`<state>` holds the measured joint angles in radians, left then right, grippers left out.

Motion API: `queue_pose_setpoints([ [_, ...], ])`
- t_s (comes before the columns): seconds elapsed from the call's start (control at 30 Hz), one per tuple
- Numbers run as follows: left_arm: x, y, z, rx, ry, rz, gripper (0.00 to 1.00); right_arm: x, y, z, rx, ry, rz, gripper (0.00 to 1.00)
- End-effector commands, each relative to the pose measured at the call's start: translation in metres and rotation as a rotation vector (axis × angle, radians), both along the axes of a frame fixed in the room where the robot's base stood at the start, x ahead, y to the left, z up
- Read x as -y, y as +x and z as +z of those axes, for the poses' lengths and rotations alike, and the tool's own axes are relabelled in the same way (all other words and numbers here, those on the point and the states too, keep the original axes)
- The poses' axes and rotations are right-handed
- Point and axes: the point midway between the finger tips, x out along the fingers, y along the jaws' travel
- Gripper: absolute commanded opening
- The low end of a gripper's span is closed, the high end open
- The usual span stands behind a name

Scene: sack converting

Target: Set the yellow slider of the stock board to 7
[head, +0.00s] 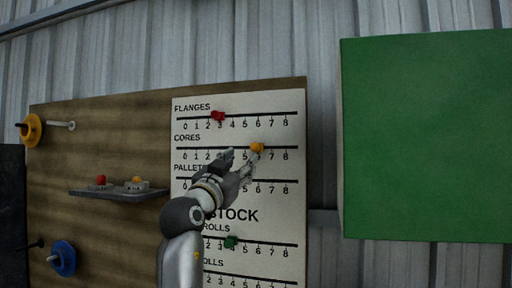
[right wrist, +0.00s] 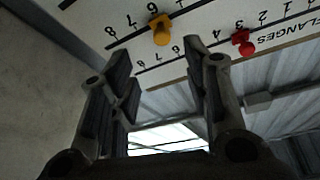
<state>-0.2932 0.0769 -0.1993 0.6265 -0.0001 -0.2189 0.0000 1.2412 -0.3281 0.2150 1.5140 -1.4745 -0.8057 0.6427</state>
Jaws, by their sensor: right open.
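The stock board (head: 240,104) is a white panel with several numbered slider rows. The yellow slider (head: 257,147) sits on the CORES row, above the 6. In the right wrist view the yellow slider (right wrist: 160,30) shows beyond the fingertips, in line with the gap between them. My right gripper (head: 243,160) is open and empty, close to the board just below and left of the yellow slider. It also shows open in the right wrist view (right wrist: 158,62). Whether a finger touches the slider I cannot tell. My left gripper is not in view.
A red slider (head: 218,116) is on the FLANGES row above, near 3; a green slider (head: 231,242) is on a lower row. A shelf with red and yellow buttons (head: 118,192) juts out at left. A green panel (head: 428,135) stands at right.

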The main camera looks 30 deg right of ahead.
Motion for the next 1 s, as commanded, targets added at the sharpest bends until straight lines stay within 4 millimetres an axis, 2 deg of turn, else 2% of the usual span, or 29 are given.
queue_pose_setpoints([
  [0.23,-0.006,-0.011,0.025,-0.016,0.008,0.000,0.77,0.029,0.019,0.020,-0.002,-0.002,-0.004,0.44],
  [0.5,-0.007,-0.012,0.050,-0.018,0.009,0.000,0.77,0.064,0.043,0.035,-0.004,-0.001,-0.001,0.44],
  [0.7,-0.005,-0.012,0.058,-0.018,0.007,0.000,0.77,0.077,0.053,0.039,-0.002,-0.002,0.000,0.44],
  [1.0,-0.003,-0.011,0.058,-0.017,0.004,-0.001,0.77,0.080,0.055,0.038,-0.002,-0.002,0.001,0.44],
])
